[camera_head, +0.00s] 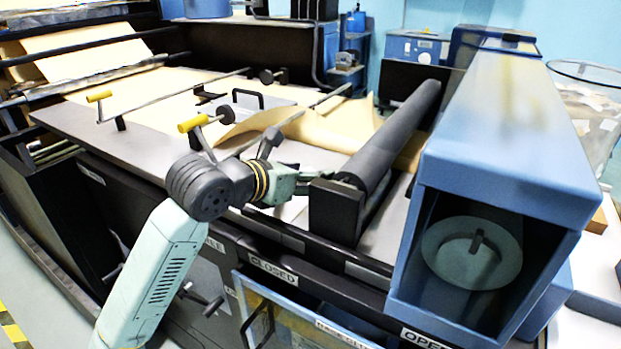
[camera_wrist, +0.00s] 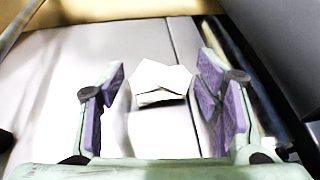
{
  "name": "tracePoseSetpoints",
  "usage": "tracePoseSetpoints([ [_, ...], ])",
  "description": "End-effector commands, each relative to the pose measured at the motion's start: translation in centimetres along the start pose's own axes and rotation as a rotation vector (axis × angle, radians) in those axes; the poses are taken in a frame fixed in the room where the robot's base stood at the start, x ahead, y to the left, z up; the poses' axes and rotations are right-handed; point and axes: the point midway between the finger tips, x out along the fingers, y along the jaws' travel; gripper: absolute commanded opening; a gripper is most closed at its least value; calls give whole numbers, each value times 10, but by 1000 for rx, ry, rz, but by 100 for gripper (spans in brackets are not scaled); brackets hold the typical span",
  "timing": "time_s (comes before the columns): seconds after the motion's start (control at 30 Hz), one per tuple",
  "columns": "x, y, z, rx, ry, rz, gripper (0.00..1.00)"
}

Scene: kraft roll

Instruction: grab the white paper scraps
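The white paper scraps (camera_wrist: 160,76) show in the wrist view as a small angular pile with a dark gap under the upper piece. They lie on a pale surface, between the fingertips as seen from the wrist. My gripper (camera_wrist: 162,88) is open, with a purple-padded finger on each side of the scraps and visible space on both sides. I cannot tell how far beyond the tips they lie. In the head view my gripper (camera_head: 318,182) is over the machine bed beside the dark roller, and I cannot make out this pile there.
A dark roller (camera_head: 398,135) and its black end block (camera_head: 335,210) stand close to my gripper. A blue housing (camera_head: 510,130) rises at the right. Tan kraft paper (camera_head: 330,127) covers the bed behind. A wire bin (camera_head: 590,95) with pale scraps stands at the far right.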

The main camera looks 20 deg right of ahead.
Motion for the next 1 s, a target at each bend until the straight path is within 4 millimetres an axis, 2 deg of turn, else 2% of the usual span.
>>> tracePoseSetpoints([
  [0.23, 0, 0, 0, 0, 0, 0, 39],
  [0.63, -2, 0, 6, 2, 0, 1, 38],
  [0.77, -7, 0, 19, 5, 0, 1, 38],
  [1.0, -24, 0, 59, 4, 0, 3, 38],
])
